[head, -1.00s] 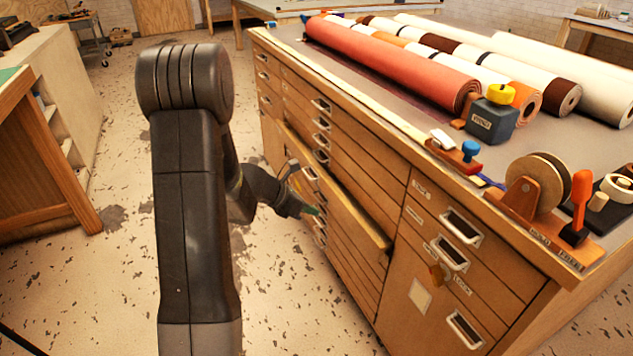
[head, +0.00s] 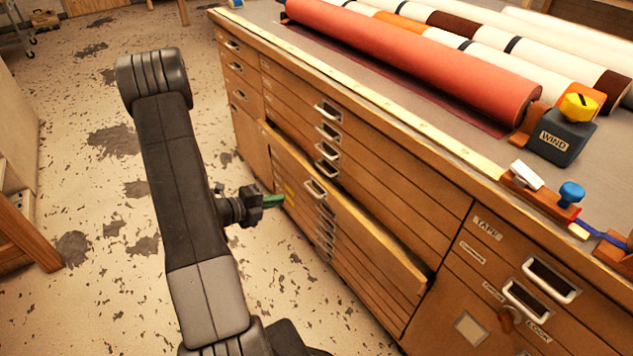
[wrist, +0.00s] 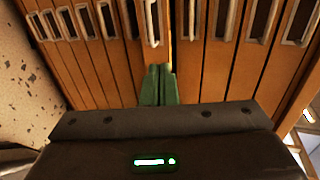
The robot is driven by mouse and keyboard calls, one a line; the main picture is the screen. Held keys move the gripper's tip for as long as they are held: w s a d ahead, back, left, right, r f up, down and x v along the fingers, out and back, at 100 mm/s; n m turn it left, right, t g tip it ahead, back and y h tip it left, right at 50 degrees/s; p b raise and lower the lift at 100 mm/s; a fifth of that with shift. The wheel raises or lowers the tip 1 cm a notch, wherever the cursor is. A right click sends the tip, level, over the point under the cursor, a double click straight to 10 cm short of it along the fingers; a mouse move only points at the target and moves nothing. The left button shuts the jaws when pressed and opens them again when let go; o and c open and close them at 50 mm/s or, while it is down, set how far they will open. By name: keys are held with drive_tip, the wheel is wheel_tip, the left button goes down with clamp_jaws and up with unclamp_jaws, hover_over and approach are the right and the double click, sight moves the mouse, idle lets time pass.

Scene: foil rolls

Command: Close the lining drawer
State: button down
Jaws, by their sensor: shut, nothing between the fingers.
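One wide wooden drawer (head: 365,228) stands out from the front of the flat-file cabinet, with a dark gap along its top edge. Its metal handle (head: 315,190) is near its left part. I cannot read a label on it to confirm it is the lining drawer. My gripper (head: 274,201) is shut and empty, its green fingertips pointing at the drawer fronts, left of that handle. In the wrist view the green fingers (wrist: 158,86) are together, close before the drawer fronts; contact cannot be told.
The cabinet top (head: 420,112) carries a red roll (head: 415,55), several pale rolls, a WIND block (head: 562,136) and small tools. Labelled drawers with handles (head: 540,298) are at the right. Speckled floor (head: 90,200) is open to the left.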

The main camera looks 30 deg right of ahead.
drive_tip(key=b, duration=0.2)
approach(326, 185)
drive_tip(key=x, duration=0.2)
drive_tip(key=f+x, duration=0.1)
drive_tip(key=x, duration=0.1)
drive_tip(key=shift+w+d+f, duration=0.1)
drive_tip(key=shift+d, duration=0.65)
drive_tip(key=shift+d, duration=0.1)
drive_tip(key=shift+w+d, duration=0.15)
drive_tip(key=shift+d, duration=1.05)
drive_tip(key=shift+a, duration=0.1)
